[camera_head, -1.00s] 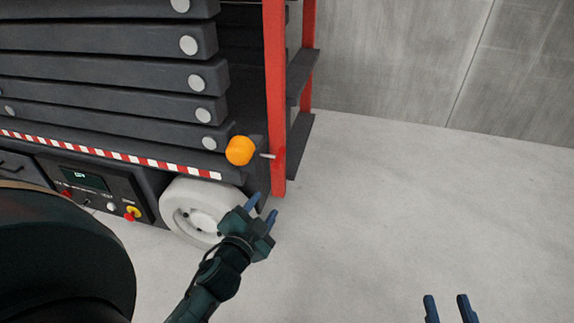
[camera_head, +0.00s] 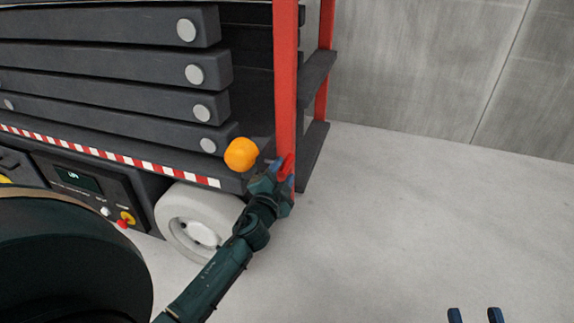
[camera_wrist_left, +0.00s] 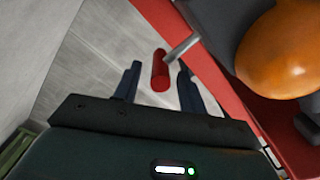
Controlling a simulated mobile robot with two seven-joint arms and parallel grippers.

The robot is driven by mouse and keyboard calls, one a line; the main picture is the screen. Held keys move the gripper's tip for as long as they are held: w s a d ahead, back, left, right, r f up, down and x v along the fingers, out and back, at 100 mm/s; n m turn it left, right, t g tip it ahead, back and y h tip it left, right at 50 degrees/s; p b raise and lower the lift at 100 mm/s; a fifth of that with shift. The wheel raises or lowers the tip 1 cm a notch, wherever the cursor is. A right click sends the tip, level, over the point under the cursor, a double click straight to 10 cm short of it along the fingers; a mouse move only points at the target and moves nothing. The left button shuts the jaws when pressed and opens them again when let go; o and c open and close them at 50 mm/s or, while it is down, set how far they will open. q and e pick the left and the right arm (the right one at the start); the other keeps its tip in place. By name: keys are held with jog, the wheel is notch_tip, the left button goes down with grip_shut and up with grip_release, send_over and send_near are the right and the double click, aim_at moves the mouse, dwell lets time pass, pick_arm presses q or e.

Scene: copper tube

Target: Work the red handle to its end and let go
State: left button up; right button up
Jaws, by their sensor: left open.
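The red handle (camera_wrist_left: 160,70) is a short red cylinder on a grey metal rod (camera_wrist_left: 182,46), seen in the left wrist view. In the head view the red handle (camera_head: 286,167) sits by the red upright post, partly hidden by my gripper. My left gripper (camera_head: 280,170) is open at the handle; in the left wrist view its two fingers (camera_wrist_left: 158,82) stand on either side of the red cylinder, with gaps showing. My right gripper (camera_head: 475,315) shows only its two separated fingertips at the bottom edge of the head view.
An orange lamp or knob (camera_head: 241,155) is close left of the handle, also large in the left wrist view (camera_wrist_left: 285,50). A red post (camera_head: 285,80) stands behind the handle. A white wheel (camera_head: 200,222) and control panel (camera_head: 85,185) are lower left. The floor right is clear.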

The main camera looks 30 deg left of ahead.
aim_at(287, 167)
pick_arm(q)
jog(key=shift+x, duration=1.8)
jog(key=shift+c, duration=0.4)
grip_shut()
jog(key=shift+d, duration=0.1)
